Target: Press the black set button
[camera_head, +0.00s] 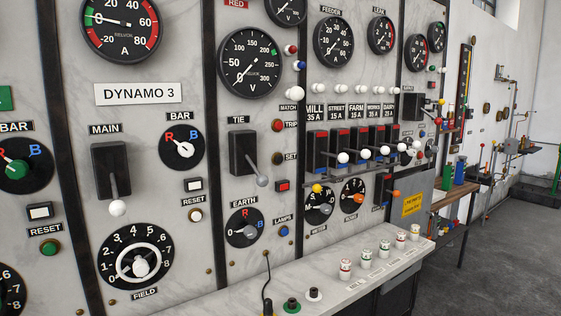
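The small black set button (277,158) sits on the marble panel, just left of the SET label (290,157). The red trip button (277,125) is directly above it, beside the TRIP label. The TIE switch (243,152), a black box with a grey-knobbed lever, is close to its left. A square red lamp (283,186) is below it. Nothing covers the set button. Neither of my grippers shows in this view.
A marble ledge (330,285) juts out below the panel, with several ribbed posts and a black cable. Switch levers with white knobs (343,157) stick out to the right. Grey floor (480,260) lies open at the right.

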